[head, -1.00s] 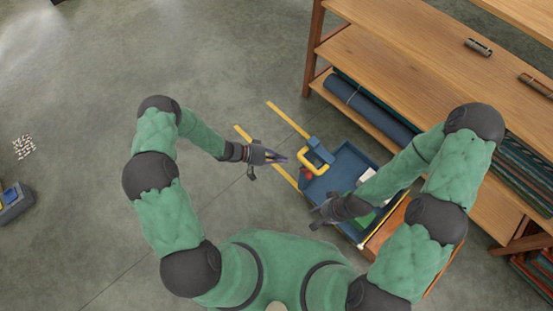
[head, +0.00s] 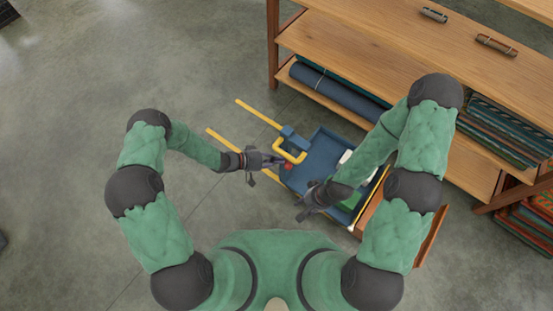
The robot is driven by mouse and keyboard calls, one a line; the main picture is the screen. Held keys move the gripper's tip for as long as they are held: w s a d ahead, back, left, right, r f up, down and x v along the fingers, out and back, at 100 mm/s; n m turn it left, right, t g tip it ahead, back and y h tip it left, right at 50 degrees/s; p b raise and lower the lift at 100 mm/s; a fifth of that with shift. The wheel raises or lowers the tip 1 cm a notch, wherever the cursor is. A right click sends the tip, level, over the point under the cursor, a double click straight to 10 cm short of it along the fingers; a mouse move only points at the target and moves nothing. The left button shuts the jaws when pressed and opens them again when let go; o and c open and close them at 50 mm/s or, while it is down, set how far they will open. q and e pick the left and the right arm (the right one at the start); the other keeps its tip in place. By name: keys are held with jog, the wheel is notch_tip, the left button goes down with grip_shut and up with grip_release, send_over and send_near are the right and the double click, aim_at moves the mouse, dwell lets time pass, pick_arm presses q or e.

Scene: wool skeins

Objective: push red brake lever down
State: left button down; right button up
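A small red lever (head: 288,167) shows beside the yellow handle (head: 291,153) of a blue cart (head: 322,152). My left gripper (head: 274,166) is just left of the red lever, its fingers pointing at it; I cannot tell whether they touch it or how far apart they are. My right gripper (head: 304,208) hangs near the cart's lower left edge, and its fingers look spread and empty. Part of the cart is hidden behind my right arm.
Two yellow forks (head: 257,113) stretch from the cart to the upper left. A wooden shelf (head: 365,65) with rolled and folded fabrics stands behind and to the right. A green item (head: 350,200) lies in the cart.

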aim_at(285, 166)
pick_arm(q)
jog(key=shift+s+d+y+p, duration=0.25)
jog(key=shift+d+y+p, duration=0.05)
jog(key=shift+d+p, duration=0.05)
jog(key=shift+s+d+f, duration=0.1)
jog(key=shift+s+d, duration=0.05)
jog(key=shift+s+d+f+m+t+y+p, duration=0.2)
jog(key=shift+s+d+m+t+y+p, duration=0.2)
jog(key=shift+s+d+m+y+p, duration=0.3)
jog(key=s+d+f+m+t+y, duration=0.2)
jog(key=s+d+f+m+y, duration=0.1)
jog(key=d+f+y, duration=0.2)
jog(key=shift+s+d+f+t+b, duration=0.35)
jog(key=shift+f+t+b, duration=0.1)
jog(key=shift+f, duration=0.85)
